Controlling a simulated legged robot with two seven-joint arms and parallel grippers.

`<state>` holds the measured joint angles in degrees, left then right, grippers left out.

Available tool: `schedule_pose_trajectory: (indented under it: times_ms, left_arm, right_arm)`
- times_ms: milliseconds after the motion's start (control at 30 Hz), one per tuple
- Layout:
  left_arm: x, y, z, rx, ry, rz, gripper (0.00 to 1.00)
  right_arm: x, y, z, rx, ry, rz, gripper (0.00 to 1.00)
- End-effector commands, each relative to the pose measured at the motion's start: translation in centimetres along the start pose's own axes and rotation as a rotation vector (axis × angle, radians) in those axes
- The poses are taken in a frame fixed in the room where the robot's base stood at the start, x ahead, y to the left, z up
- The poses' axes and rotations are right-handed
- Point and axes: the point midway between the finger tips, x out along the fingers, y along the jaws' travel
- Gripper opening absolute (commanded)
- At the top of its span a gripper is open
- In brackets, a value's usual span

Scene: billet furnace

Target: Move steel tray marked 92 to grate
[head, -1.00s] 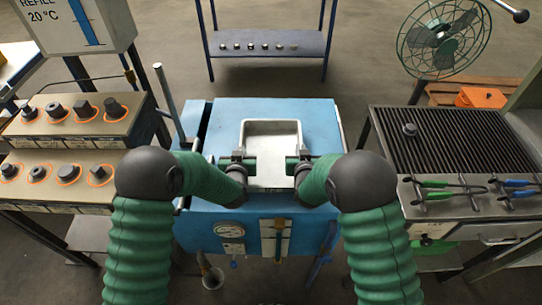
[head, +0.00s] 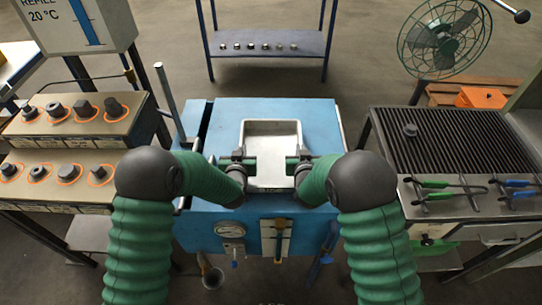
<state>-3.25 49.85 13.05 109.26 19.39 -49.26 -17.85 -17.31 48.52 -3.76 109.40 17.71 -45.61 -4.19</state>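A steel tray (head: 271,130) with raised walls lies on top of the blue furnace (head: 320,120). No 92 mark is readable on it. My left gripper (head: 243,160) is at the tray's near left corner and my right gripper (head: 300,161) at its near right corner. Their fingers are too small and partly hidden to show whether they are closed on the rim. The dark slatted grate (head: 450,142) is on the bench at the right, with one small dark part (head: 410,130) on its far left area.
Tongs with green handles (head: 436,184) and blue handles (head: 515,183) lie along the grate's front. A stepped rack (head: 75,130) with several dark parts stands left. A green fan (head: 444,38) and orange box (head: 481,97) are behind the grate. An upright rod (head: 167,103) rises left of the furnace.

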Motion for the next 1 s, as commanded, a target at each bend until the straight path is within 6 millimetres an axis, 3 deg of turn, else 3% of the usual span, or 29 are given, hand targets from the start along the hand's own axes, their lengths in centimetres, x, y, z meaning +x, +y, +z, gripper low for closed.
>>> schedule_pose_trajectory:
  times_ms: [167, 533, 1000]
  left_arm:
    - [-0.2, 0.1, -0.7, 0.000, 0.006, 0.002, 0.00]
    - [-2.0, 0.1, -4.9, -0.001, 0.006, 0.001, 0.00]
    - [-1.9, 0.1, -4.9, -0.001, 0.006, 0.001, 0.00]
  right_arm:
    - [-0.2, 0.1, -0.3, 0.000, -0.002, 0.002, 0.00]
    - [-2.0, 0.1, -4.6, 0.000, -0.001, 0.001, 0.00]
    - [-1.9, 0.0, -4.6, -0.001, -0.001, 0.001, 0.00]
